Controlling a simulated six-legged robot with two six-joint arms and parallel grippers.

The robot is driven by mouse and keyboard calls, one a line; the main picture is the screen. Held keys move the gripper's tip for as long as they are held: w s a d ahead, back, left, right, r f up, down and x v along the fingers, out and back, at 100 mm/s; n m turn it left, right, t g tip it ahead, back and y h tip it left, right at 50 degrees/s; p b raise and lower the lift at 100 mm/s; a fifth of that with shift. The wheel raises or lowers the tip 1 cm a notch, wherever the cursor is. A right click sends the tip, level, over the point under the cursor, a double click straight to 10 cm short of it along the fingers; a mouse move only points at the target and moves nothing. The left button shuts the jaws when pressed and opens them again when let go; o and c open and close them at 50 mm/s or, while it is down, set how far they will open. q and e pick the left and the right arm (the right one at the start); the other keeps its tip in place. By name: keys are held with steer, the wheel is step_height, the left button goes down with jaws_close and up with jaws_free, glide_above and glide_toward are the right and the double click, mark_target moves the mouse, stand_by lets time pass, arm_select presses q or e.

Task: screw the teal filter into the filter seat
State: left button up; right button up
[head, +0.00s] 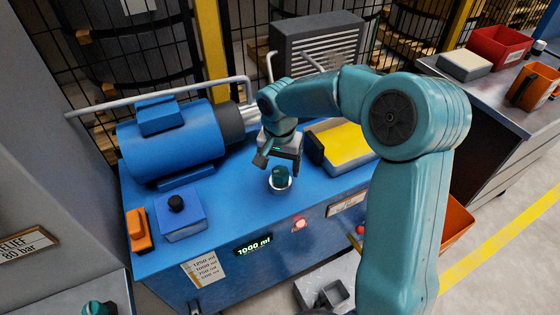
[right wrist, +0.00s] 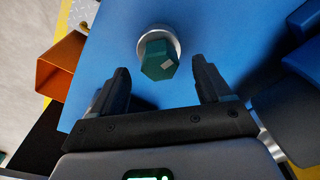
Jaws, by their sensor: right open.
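The teal filter (head: 281,174) stands upright in the pale ring of the filter seat (head: 272,184) on top of the blue bench. In the right wrist view the filter (right wrist: 158,62) shows a hexagonal top with a light patch, and the grey seat ring (right wrist: 146,34) shows around its base. How far the thread is engaged cannot be told. My right gripper (head: 279,161) is just behind and above the filter. Its two dark fingers (right wrist: 160,75) are apart, with the filter ahead of the gap between their tips and nothing gripped.
A blue motor (head: 175,140) stands at the left of the blue bench (head: 228,212). A yellow-topped block (head: 340,143) is to the right of the filter. A blue box with a black knob (head: 180,215) and an orange item (head: 138,230) stand at the front left.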

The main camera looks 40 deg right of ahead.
mark_target(280, 173)
steer(key=n, duration=0.2)
steer(key=shift+n, duration=0.3)
steer(key=shift+f, duration=0.1)
steer(key=shift+f+b, duration=1.35)
steer(key=shift+f, duration=0.35)
jaws_close()
steer(key=shift+s+a+t+b, duration=0.1)
steer(key=shift+t+b, duration=0.3)
steer(key=shift+b, duration=0.7)
